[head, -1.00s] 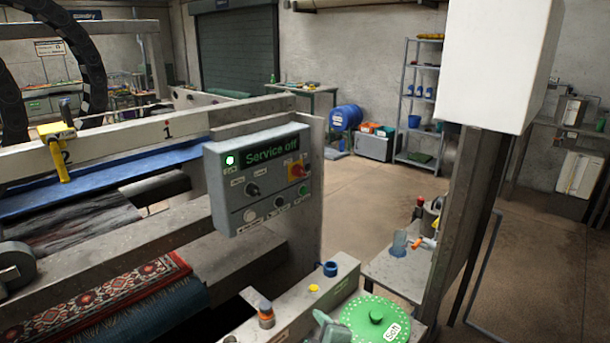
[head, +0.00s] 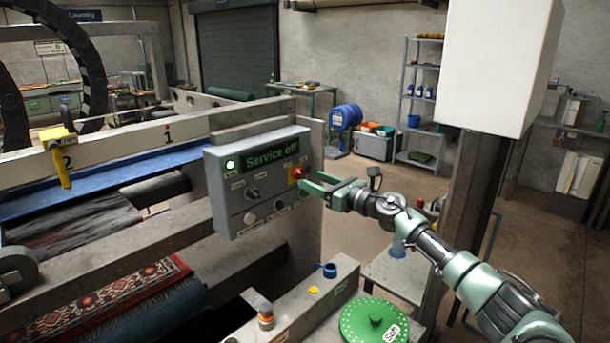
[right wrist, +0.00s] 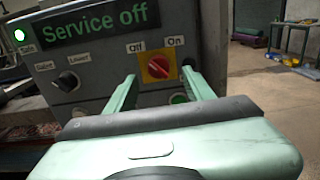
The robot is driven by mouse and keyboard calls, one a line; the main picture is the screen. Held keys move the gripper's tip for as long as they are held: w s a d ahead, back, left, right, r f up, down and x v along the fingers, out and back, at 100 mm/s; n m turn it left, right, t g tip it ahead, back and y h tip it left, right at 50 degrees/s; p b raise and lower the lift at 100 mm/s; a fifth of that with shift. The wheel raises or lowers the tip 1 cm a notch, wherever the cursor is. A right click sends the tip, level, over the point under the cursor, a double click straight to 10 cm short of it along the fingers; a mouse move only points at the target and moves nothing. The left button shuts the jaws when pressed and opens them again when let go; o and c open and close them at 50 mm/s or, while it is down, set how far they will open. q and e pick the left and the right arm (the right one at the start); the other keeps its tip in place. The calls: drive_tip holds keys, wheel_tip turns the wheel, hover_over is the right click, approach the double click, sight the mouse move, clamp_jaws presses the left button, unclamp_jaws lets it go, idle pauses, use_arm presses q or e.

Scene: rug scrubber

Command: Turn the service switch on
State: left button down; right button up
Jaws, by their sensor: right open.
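The grey control panel (head: 232,190) is mounted on the machine, and its display (head: 270,152) reads "Service off". The service switch is a red rotary knob on a yellow plate (head: 295,171); in the right wrist view the red knob (right wrist: 158,68) sits between the labels "Off" and "On". My right gripper (head: 308,186) is in front of the panel's right side. In the right wrist view its open fingers (right wrist: 160,88) point at the panel, one to each side below the knob, with nothing between them. My left gripper is out of view.
A black selector knob (head: 252,191) and a white button (head: 249,218) are on the same panel. A white box (head: 495,60) on a post stands to the right.

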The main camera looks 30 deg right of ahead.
sight(303, 177)
drive_tip(key=shift+p+x, duration=0.3)
drive_tip(key=shift+x, duration=1.7)
drive_tip(key=shift+c, duration=0.3)
drive_tip(key=shift+a, duration=0.1)
clamp_jaws()
